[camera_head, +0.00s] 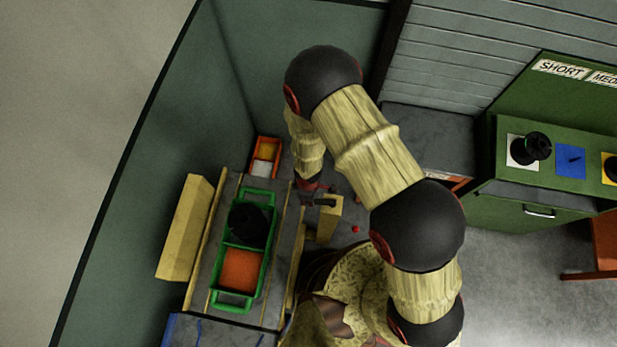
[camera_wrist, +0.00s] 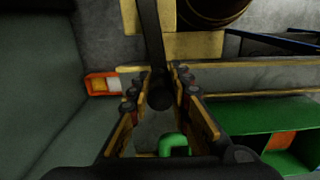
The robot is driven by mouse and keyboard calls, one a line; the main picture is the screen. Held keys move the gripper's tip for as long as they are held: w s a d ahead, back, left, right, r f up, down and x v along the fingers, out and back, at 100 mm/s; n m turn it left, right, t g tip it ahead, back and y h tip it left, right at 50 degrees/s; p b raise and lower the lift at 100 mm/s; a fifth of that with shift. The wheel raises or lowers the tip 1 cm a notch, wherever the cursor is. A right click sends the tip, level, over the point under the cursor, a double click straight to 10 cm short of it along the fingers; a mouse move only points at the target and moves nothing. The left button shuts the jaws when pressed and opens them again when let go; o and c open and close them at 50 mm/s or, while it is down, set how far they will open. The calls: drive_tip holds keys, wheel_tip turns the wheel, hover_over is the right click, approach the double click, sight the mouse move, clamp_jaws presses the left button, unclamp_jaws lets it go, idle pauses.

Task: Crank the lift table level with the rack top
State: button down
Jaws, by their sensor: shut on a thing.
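The lift table (camera_head: 207,283) has a grey top with yellow side rails and shows at the lower left in the head view. A green tray (camera_head: 235,300) on it holds a black spool (camera_head: 248,226) and an orange block (camera_head: 241,268). My gripper (camera_head: 318,199) is beside the table, at a yellow crank housing (camera_head: 329,218). In the wrist view a dark crank arm (camera_wrist: 152,42) comes down between my fingers (camera_wrist: 163,88), which are shut on its knob-like handle (camera_wrist: 160,96). I cannot tell which surface is the rack top, nor compare heights.
A small orange bin (camera_head: 265,157) lies beyond the table. A yellow beam (camera_head: 184,228) stands left of it, by the green wall. A green cabinet (camera_head: 545,125) with spools and coloured squares is at the right. Grey floor (camera_head: 510,270) is open before it.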

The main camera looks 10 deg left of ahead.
idle(0.3)
drive_tip(key=c, duration=1.7)
unclamp_jaws()
drive_tip(key=shift+o, duration=0.3)
drive_tip(key=shift+r, duration=3.6)
drive_tip(key=shift+a+r, duration=0.1)
drive_tip(key=shift+r, duration=0.05)
